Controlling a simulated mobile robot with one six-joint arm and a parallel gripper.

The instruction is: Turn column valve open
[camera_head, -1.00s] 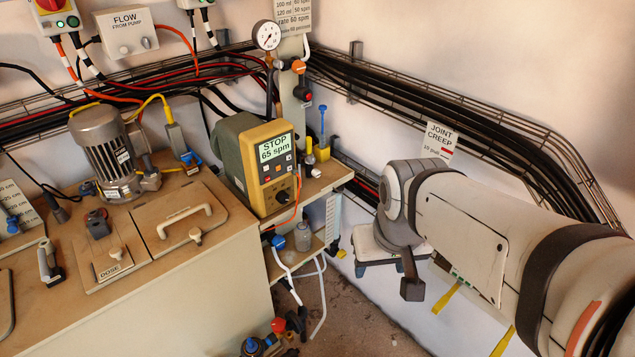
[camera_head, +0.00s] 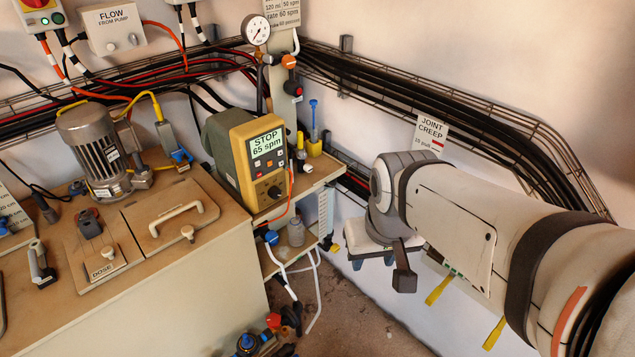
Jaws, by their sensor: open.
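No valve in the camera_head view carries a readable column label, so I cannot tell for certain which is the column valve. An orange valve knob (camera_head: 289,62) sits on the upright grey panel, just right of the pressure gauge (camera_head: 256,30). Lower down, a red valve handle (camera_head: 273,320) and a blue valve cap (camera_head: 247,342) show near the floor at the picture's bottom edge. My arm (camera_head: 455,220) reaches in from the right and ends well right of these valves. No gripper fingers can be made out at its end.
The yellow pump controller (camera_head: 262,158) reads "STOP 65 spm" on the bench corner. A motor (camera_head: 96,150) and a handled lid (camera_head: 166,225) occupy the bench (camera_head: 140,305). A glass bottle (camera_head: 296,232) stands on a low shelf. Cable trays (camera_head: 440,105) line the wall.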

